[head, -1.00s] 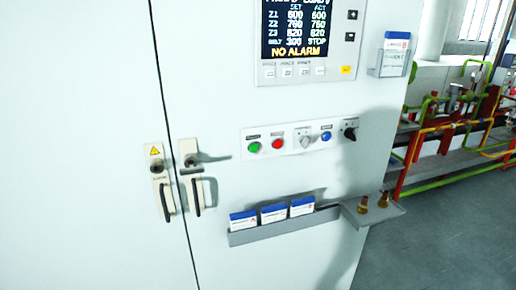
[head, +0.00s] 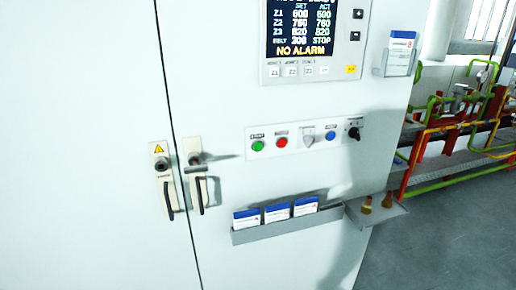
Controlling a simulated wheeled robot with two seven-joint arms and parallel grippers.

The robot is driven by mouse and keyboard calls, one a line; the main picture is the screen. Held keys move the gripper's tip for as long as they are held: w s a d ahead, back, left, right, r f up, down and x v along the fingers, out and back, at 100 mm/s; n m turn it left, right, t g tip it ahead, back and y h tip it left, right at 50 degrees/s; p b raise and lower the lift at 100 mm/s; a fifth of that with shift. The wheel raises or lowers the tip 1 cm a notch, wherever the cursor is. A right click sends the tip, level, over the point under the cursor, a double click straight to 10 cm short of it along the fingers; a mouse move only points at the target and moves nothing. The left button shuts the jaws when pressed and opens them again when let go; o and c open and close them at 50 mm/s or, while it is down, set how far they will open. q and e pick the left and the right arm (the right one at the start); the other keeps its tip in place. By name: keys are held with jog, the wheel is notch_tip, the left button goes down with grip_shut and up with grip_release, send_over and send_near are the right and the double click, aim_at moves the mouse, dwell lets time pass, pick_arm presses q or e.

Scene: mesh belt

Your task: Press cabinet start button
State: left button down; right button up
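The green start button (head: 258,146) sits at the left end of a white control strip (head: 271,137) on the pale cabinet (head: 110,80). A red button (head: 281,142) is beside it, then a grey selector (head: 308,141), a blue button (head: 330,137) and a black rotary switch (head: 354,133). The display (head: 303,27) above reads "NO ALARM" and, on the belt row, "STOP". Neither of my grippers is in view.
Two door handles (head: 168,190) (head: 199,190) stick out left of the strip. A rack (head: 285,228) with several blue-and-white boxes and a small side shelf (head: 378,218) project below. A card holder (head: 399,62) is at upper right. Coloured pipes (head: 455,125) stand behind.

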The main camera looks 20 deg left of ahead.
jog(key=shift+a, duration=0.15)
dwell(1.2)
